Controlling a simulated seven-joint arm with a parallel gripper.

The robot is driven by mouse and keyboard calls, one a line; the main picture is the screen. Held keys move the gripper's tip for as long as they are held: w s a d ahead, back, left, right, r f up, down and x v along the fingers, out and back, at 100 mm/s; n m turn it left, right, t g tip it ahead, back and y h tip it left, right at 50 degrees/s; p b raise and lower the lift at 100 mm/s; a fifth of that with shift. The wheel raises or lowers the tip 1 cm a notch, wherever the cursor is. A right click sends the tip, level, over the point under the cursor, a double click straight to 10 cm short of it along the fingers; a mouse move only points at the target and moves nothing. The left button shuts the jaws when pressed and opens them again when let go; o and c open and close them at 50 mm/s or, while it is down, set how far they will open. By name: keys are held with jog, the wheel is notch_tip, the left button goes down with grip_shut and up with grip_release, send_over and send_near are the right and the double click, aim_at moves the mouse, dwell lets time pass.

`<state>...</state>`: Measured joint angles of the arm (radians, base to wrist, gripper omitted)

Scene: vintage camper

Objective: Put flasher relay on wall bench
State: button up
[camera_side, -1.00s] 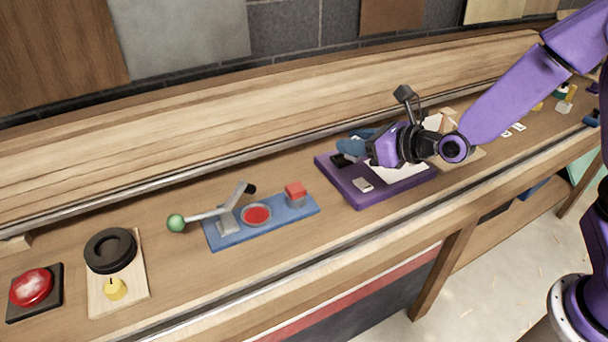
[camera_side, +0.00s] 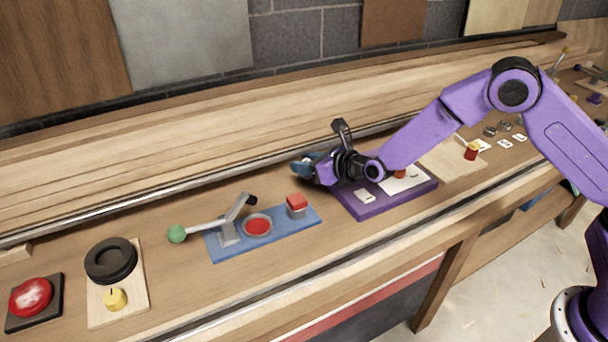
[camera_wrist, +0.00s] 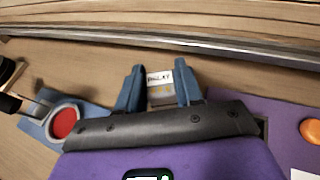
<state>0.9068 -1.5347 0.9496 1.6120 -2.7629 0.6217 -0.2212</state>
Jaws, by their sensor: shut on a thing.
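My gripper (camera_side: 306,168) is shut on a small silver-grey block, the flasher relay (camera_wrist: 160,90). In the wrist view the relay sits between the blue fingertips (camera_wrist: 159,88), with a paper label that seems to read "RELAY". In the side view the fingers hide the relay. The gripper is by the back left corner of the purple board (camera_side: 376,208), near the rail at the foot of the wooden back. The wooden bench (camera_side: 180,285) runs along the wall. I cannot tell how high the relay is above it.
A blue board (camera_side: 232,251) with a lever, red disc and red block lies left of the gripper. The purple board carries a pale block (camera_side: 365,195) and a white sheet. A black ring (camera_side: 110,258) and red button (camera_side: 31,297) stand far left. Bare wood lies behind the blue board.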

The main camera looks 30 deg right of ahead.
jog(key=shift+w+a+f, duration=0.15)
jog(key=shift+w+f, duration=0.15)
jog(key=shift+f, duration=1.7)
jog(key=shift+f, duration=0.15)
jog(key=o, duration=1)
jog(key=shift+r, duration=0.25)
jog(key=v, duration=1.1)
jog(key=shift+s+d, duration=0.2)
jog(key=shift+s, duration=0.2)
